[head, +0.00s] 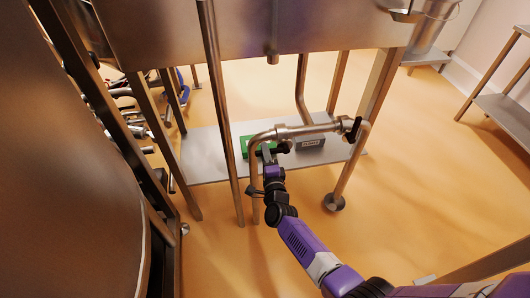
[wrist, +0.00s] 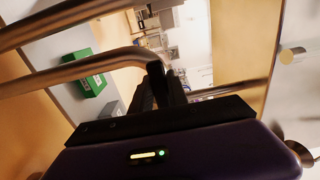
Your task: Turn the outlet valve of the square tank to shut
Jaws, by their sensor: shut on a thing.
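The square metal tank (head: 170,30) fills the top of the head view. My gripper (head: 270,158) is at the left part of this pipe, shut on a black valve handle (head: 284,147). In the wrist view the dark fingers (wrist: 160,92) close around the dark handle (wrist: 155,68), beside a bent metal pipe (wrist: 85,68). The handle is mostly hidden by the fingers, so its exact angle is hard to tell. Another black handle (head: 352,130) sits at the pipe's right end.
A green box (head: 244,152) and a grey labelled box (head: 310,143) are on the low metal shelf (head: 205,155) behind the pipe. Tank legs (head: 222,110) stand close to my arm. A large round vessel (head: 70,190) fills the left.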

